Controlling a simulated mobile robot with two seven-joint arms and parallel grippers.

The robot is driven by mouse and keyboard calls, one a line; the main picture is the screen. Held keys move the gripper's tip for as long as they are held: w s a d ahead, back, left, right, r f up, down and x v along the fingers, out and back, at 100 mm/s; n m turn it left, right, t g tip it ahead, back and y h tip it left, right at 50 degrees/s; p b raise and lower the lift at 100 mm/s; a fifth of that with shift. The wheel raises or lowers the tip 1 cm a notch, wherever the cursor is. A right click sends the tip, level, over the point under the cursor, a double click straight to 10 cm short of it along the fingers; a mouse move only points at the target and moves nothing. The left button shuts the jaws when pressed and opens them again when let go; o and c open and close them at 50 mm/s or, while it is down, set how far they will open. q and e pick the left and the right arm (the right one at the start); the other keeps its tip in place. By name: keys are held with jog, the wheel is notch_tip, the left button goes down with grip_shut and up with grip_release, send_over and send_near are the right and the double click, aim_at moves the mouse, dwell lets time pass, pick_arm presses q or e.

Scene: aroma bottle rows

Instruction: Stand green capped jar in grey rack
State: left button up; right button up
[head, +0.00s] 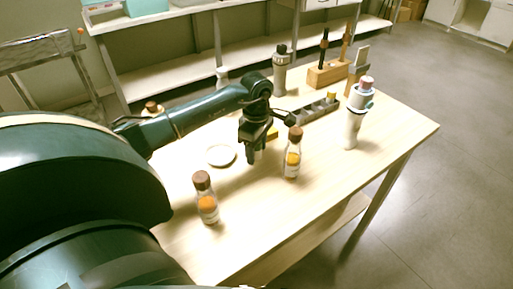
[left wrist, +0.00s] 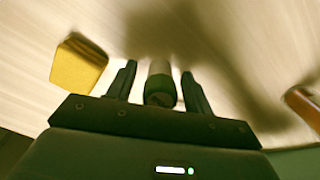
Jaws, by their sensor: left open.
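My left gripper (head: 254,157) points down over the middle of the table in the head view. In the left wrist view the left gripper (left wrist: 160,86) is open, with a small jar (left wrist: 160,72) with a dark green cap between its two fingers. I cannot tell whether the fingers touch it. In the head view the jar is hidden or too small to make out at the gripper. The grey rack (head: 312,114) lies behind and right of the gripper, with a small yellow piece (head: 331,96) at its far end. My right gripper is not in view.
Brown-capped bottles (head: 207,201) (head: 292,160) stand near the front edge. A white dish (head: 221,155) lies left of the gripper. A yellow block (left wrist: 78,64) lies beside the jar. A white bottle (head: 354,120) stands right of the rack, a wooden stand (head: 326,73) behind it.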

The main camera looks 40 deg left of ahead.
pick_arm(q)
notch_tip(320, 180, up, 12)
jog(key=shift+f, duration=0.2)
jog(key=shift+o, duration=0.6)
jog(key=shift+r, duration=0.3)
jog(key=f+n, duration=0.1)
jog(key=n, duration=0.2)
jog(key=f+n, duration=0.1)
jog(key=n, duration=0.3)
jog(key=f+n+g+b, duration=0.1)
jog(key=n, duration=0.2)
jog(key=shift+d+f+y, duration=0.15)
jog(key=shift+d+y, duration=0.05)
jog(key=shift+y, duration=0.1)
jog(key=shift+a+f, duration=0.2)
jog(key=shift+f, duration=3.05)
jog(key=shift+c, duration=0.6)
jog(key=shift+r, duration=0.1)
jog(key=c, duration=1)
